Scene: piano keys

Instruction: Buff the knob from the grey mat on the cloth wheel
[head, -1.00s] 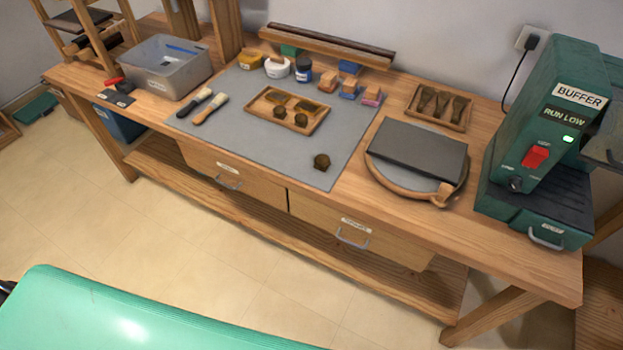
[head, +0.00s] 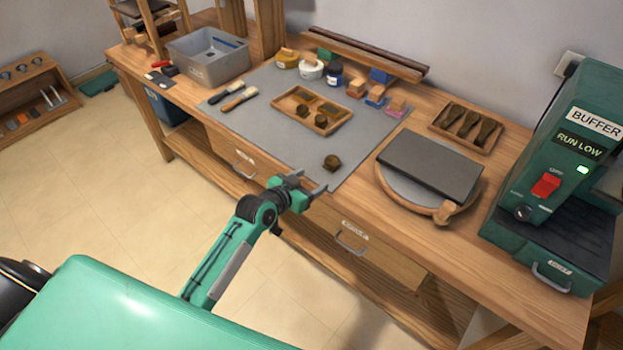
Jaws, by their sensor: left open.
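A small dark brown knob (head: 332,162) sits on the grey mat (head: 258,122), near its front right corner. Two similar knobs (head: 311,115) lie at the front part of a wooden tray (head: 282,104) on the mat. My left gripper (head: 305,185) is open and empty at the bench's front edge, in front of the lone knob and apart from it. My right gripper is not in view. The green buffer (head: 570,150), labelled BUFFER and RUN LOW, stands at the right end of the bench. Its cloth wheel cannot be made out.
A round board with a dark slab (head: 432,163) lies between mat and buffer. Behind it is a tray of brushes (head: 466,127). Jars (head: 311,69) and small blocks (head: 376,92) line the mat's back. Two brushes (head: 238,99) and a grey bin (head: 207,57) are left.

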